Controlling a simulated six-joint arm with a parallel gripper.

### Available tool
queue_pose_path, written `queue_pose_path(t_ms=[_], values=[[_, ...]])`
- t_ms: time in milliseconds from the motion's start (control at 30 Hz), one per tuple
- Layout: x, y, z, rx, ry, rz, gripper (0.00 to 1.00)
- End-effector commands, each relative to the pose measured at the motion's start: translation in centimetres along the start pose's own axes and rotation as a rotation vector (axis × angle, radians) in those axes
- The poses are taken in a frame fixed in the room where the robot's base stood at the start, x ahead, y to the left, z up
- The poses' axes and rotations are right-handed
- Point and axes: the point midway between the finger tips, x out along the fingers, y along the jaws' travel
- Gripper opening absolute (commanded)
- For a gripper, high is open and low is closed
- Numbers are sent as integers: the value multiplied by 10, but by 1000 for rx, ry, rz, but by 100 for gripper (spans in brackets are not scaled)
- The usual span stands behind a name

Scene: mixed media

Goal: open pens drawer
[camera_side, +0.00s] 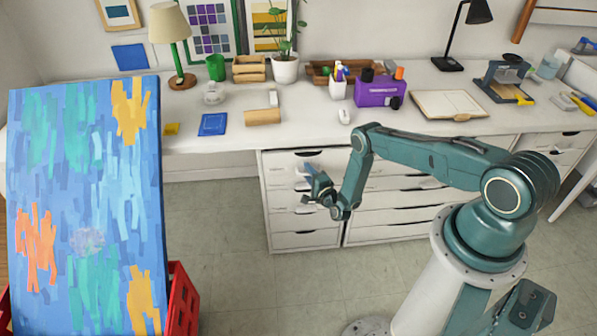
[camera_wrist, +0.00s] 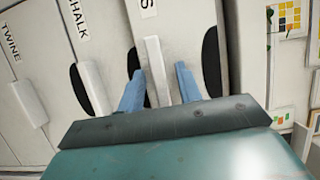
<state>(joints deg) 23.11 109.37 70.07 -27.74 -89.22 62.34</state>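The white drawer unit (camera_side: 283,228) stands under the desk, its drawers stacked with dark handle recesses. In the wrist view one drawer has a label (camera_wrist: 148,8) cut off by the frame, with only a final "S" readable. Its pale bar handle (camera_wrist: 155,62) stands between the two blue fingers of my gripper (camera_wrist: 160,73). The fingers are apart, with gaps visible on both sides of the handle. In the side view my gripper (camera_side: 305,172) is in front of the upper drawers of the left column. That drawer looks closed; finger contact cannot be told.
Neighbouring drawers labelled CHALK (camera_wrist: 78,18) and TWINE (camera_wrist: 11,42) have similar protruding handles (camera_wrist: 94,88). The white desktop (camera_side: 225,150) overhangs the drawers. A large blue painting (camera_side: 60,180) and a red crate (camera_side: 183,300) stand at the left. The floor (camera_side: 225,225) before the drawers is clear.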

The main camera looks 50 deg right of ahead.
Motion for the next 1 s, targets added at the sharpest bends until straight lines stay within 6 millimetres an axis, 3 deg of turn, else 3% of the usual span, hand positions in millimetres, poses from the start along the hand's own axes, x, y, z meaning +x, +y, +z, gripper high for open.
queue_pose_path(t_ms=[200,767,1000], values=[[19,-2,-9,-2,-5,-5,35],[-6,-1,-7,-3,-3,0,35],[-36,-1,-7,-2,-6,0,35]])
